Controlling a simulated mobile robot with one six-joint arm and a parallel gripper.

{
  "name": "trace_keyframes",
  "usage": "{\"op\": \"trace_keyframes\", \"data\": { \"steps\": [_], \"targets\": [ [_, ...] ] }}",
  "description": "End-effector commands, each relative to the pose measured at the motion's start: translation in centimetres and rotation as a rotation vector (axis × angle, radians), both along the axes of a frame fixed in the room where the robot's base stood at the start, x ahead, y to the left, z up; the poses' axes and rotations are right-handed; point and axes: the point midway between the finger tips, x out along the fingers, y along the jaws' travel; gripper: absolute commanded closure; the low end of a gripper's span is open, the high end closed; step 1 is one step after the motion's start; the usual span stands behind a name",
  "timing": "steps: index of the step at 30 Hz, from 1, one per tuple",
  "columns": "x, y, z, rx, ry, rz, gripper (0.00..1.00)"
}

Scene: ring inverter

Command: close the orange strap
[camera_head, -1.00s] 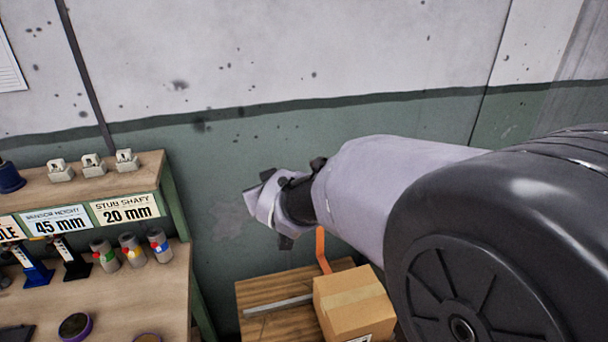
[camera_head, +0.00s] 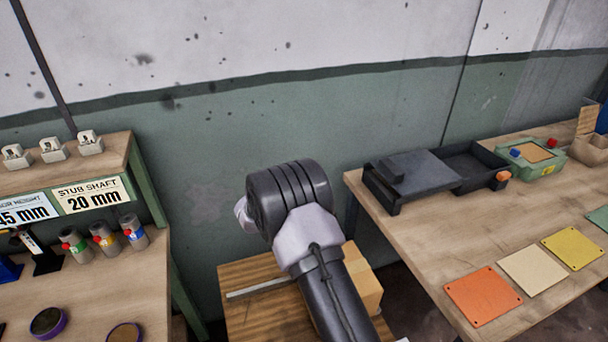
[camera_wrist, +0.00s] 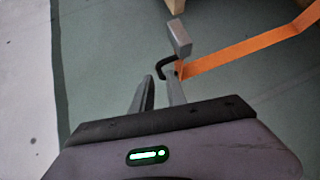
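The orange strap (camera_wrist: 245,47) runs in the wrist view from the upper right edge down to a point near my fingertips. At its lower end are a thin black hook (camera_wrist: 167,70) and a grey block (camera_wrist: 179,37). My gripper (camera_wrist: 159,80) points up toward this end, its two fingers apart with a narrow gap and nothing seen between them. The right fingertip is close to the strap's end; I cannot tell whether it touches. In the head view my arm hides the gripper and the strap.
A cardboard box (camera_head: 367,287) and a grey bar (camera_head: 262,286) lie on a low wooden surface (camera_head: 245,315). The left bench (camera_head: 75,285) holds several canisters. The right table (camera_head: 410,235) carries a black open case (camera_head: 470,165) and coloured plates. The wall (camera_head: 200,150) stands behind.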

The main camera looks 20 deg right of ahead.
Motion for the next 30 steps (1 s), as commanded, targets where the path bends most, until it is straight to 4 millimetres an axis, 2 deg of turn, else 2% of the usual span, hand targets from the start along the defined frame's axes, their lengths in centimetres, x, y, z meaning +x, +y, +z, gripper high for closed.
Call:
{"op": "trace_keyframes", "data": {
  "steps": [4, 9, 20, 23, 24, 30],
  "targets": [
    [2.0, -2.0, -1.0, 0.001, -0.001, -0.001, 0.82],
    [3.4, -3.4, -1.3, 0.001, 0.0, -0.001, 0.82],
    [4.0, -3.8, -1.2, 0.001, 0.001, 0.0, 0.82],
    [3.9, -3.8, -1.2, 0.001, -0.001, 0.0, 0.98],
    [3.9, -3.8, -1.2, 0.001, -0.001, 0.0, 1.0],
    [3.9, -3.8, -1.2, 0.001, -0.001, 0.0, 1.0]
  ]
}}
